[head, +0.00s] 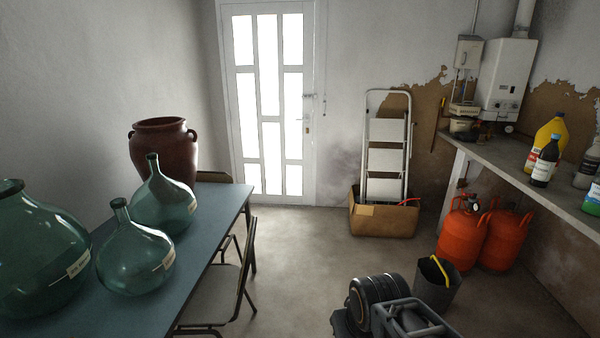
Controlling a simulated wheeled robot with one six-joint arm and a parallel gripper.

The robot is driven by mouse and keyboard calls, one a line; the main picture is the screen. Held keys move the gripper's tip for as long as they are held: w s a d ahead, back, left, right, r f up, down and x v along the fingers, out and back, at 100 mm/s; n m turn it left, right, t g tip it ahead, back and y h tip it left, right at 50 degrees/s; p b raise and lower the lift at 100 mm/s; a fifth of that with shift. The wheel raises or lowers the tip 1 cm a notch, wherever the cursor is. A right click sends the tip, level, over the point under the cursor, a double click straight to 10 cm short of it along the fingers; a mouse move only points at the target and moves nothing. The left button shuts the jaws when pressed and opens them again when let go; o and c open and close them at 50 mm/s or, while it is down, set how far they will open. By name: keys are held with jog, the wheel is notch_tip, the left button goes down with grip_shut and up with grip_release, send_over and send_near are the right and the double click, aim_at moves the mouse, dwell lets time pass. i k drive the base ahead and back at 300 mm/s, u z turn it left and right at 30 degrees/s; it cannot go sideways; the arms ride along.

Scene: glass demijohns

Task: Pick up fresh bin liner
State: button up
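I cannot make out a bin liner anywhere in the head view. A dark grey bucket-like bin (437,290) stands on the floor right of centre, with a curved yellow strip (440,270) at its mouth. Its inside is dark, and I cannot tell whether it holds a liner. My folded arm shows at the bottom edge, in front of the bin and to its left. What seems to be my gripper (418,322) is a grey part there, cut off by the frame. Its fingertips are not clear, and I see nothing held.
A blue table (190,262) at left bears green glass demijohns (135,258), with chairs beside it. A cardboard box (383,222) and stepladder stand by the back wall. Orange gas cylinders (463,236) stand below the right-hand counter (490,152), which bears bottles. The middle floor is clear.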

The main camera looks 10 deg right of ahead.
aim_at(437, 282)
jog(key=z, duration=0.05)
jog(key=i, duration=2.35)
jog(key=z, duration=1.3)
jog(key=i, duration=1.8)
jog(key=z, duration=1)
jog(key=i, duration=0.35)
jog(key=z, duration=0.3)
